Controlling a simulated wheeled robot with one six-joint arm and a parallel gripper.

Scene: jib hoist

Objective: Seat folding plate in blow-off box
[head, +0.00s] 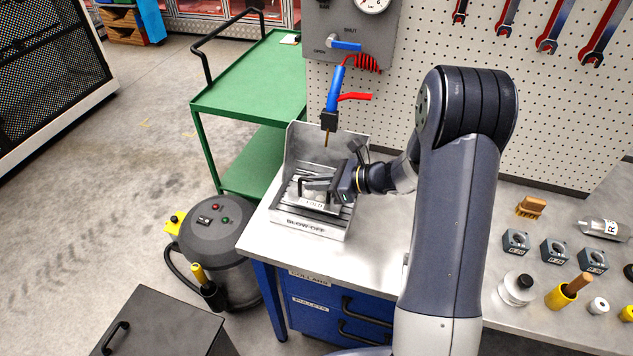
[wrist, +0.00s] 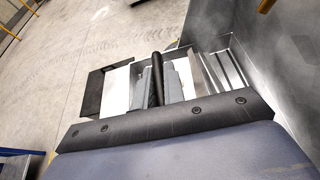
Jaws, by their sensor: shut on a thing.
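The blow-off box (head: 312,226) is a grey metal tray with a slatted floor and tall back walls, at the bench's left end. Its slats and wall also show in the wrist view (wrist: 222,72). My gripper (head: 328,186) reaches in from the right and is shut on the handle bar. In the wrist view the dark bar stands between the grey fingers (wrist: 157,82). I cannot tell whether the plate's underside touches the slats.
A blue air gun (head: 334,92) with a red lever hangs just above the box, its nozzle pointing down near my gripper. A grey drum vacuum (head: 218,245) and a green cart (head: 250,80) stand left of the bench. Small blocks (head: 516,241) and bottles occupy the bench's right side.

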